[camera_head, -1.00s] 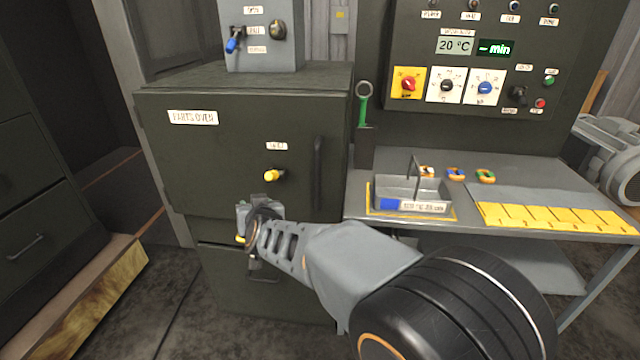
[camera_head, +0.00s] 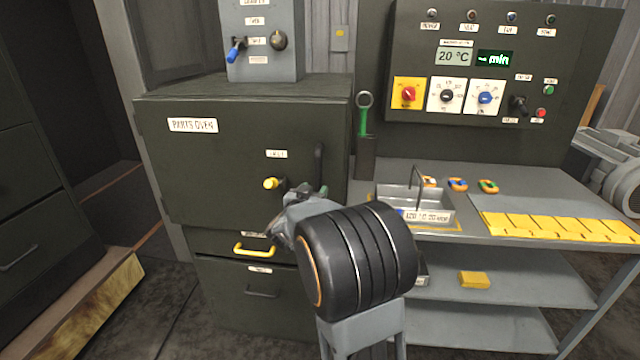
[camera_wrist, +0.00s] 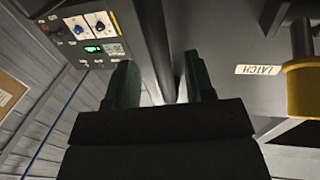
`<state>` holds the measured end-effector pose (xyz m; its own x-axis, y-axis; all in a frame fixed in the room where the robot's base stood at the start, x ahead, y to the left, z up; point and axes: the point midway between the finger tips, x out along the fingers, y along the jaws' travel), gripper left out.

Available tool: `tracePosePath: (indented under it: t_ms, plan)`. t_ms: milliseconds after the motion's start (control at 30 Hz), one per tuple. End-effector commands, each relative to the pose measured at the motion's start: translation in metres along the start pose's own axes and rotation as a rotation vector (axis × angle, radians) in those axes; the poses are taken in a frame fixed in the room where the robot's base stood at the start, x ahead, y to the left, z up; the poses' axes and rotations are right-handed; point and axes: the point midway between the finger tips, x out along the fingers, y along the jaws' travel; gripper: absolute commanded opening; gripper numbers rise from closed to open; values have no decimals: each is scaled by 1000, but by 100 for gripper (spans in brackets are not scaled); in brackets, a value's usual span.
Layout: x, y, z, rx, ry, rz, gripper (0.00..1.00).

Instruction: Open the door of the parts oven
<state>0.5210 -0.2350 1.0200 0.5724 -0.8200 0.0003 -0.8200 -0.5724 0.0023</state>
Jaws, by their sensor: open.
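The parts oven (camera_head: 185,160) is a dark green cabinet with its door closed. A vertical black handle (camera_head: 319,160) is on the door's right side, its lower part hidden behind my gripper. The latch (camera_head: 271,183) has a yellow knob and sits left of the handle. It also shows at the right of the wrist view (camera_wrist: 303,90), beside its label. My gripper (camera_head: 318,192) is at the lower end of the handle. In the wrist view its two dark green fingers (camera_wrist: 160,82) are apart, with a dark bar, seemingly the handle, running between them. I cannot tell whether they touch it.
A grey bench (camera_head: 520,185) stands right of the oven, with a metal tray (camera_head: 410,194) near its left edge. A yellow drawer handle (camera_head: 253,250) is below the door. A grey switch box (camera_head: 262,60) stands on the oven. Floor in front is clear.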

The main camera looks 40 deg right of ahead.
Motion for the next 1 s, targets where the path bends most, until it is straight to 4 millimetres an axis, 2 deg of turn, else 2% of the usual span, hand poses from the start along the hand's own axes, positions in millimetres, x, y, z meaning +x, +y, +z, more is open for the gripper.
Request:
tracePosePath:
  t_ms: [33,200,400,833,1000]
  plan:
    - [10,1,0,0,0,4,48]
    - [35,0,0,1,-1,2,48]
    - [51,0,0,1,0,0,48]
    - [56,0,0,1,0,-1,48]
    - [56,0,0,1,0,-1,31]
